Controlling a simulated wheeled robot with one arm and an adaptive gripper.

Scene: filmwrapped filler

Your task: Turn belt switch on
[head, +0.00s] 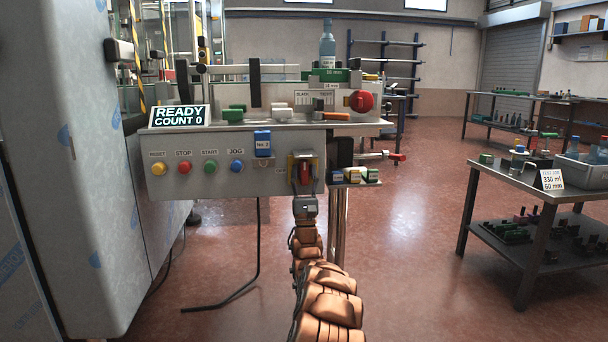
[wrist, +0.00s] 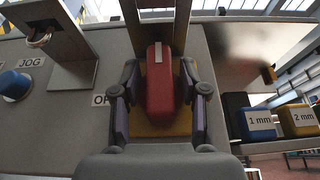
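The belt switch (wrist: 160,78) is a red handle with a pale mark near its top, in front of a yellow plate (wrist: 165,125). It also shows at the right end of the grey control panel (head: 222,181) in the head view (head: 305,171). The handle stands about upright in the wrist view. My gripper (wrist: 160,75) is open, with one dark finger on each side of the handle and a narrow gap visible on both sides. A label beside the switch is partly hidden by the left finger. In the head view my gripper (head: 305,184) covers the switch's lower part.
Left of the switch are a blue "No.2" tag (head: 263,143) and the blue JOG button (head: 237,166), with more buttons farther left. A small shelf of marked blocks (head: 355,175) is close on the right. The display (head: 180,115) reads READY, COUNT 0.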

